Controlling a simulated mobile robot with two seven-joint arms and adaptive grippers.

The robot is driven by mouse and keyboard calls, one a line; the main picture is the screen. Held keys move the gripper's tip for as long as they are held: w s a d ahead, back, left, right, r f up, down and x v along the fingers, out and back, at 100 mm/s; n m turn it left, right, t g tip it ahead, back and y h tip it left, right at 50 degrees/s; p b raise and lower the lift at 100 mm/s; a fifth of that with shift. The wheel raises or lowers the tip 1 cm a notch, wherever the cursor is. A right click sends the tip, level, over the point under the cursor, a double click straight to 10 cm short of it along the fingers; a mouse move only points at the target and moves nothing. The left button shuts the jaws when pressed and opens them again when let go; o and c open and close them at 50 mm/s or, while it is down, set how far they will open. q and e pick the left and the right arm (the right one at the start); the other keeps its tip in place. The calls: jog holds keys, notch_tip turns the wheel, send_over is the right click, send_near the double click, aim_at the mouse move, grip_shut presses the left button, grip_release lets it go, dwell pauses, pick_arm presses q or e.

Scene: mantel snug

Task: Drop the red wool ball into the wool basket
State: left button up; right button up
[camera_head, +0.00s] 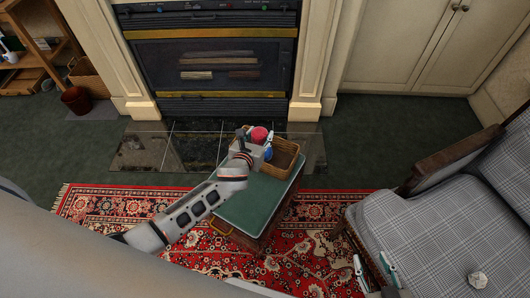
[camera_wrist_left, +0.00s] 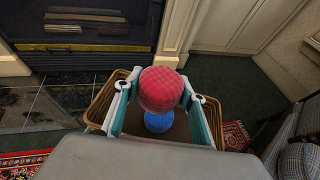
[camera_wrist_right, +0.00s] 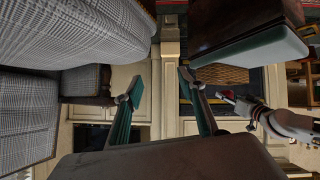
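The red wool ball (camera_wrist_left: 161,88) sits between the fingertips of my left gripper (camera_wrist_left: 161,82), which look closed against its sides. In the head view the ball (camera_head: 259,135) shows at the end of my left arm, by the rear left of the wicker wool basket (camera_head: 284,160). In the left wrist view the basket (camera_wrist_left: 101,103) lies below the fingers. A blue ball (camera_wrist_left: 158,123) shows beneath the red one, apparently in the basket. My right gripper (camera_head: 374,271) is open and empty by the armchair; its spread fingers show in the right wrist view (camera_wrist_right: 160,85).
The basket stands on a small green-topped table (camera_head: 256,203) on a red patterned rug (camera_head: 300,265). The fireplace (camera_head: 213,62) is behind it.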

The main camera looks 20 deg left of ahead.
pick_arm(q)
jog(key=o, duration=0.5)
jog(key=shift+s+r, duration=0.15)
jog(key=shift+s, duration=0.4)
jog(key=v, duration=1.1)
pick_arm(e)
jog(key=shift+s+a+f, duration=0.1)
jog(key=shift+s+f, duration=0.25)
pick_arm(q)
jog(key=shift+r, duration=0.1)
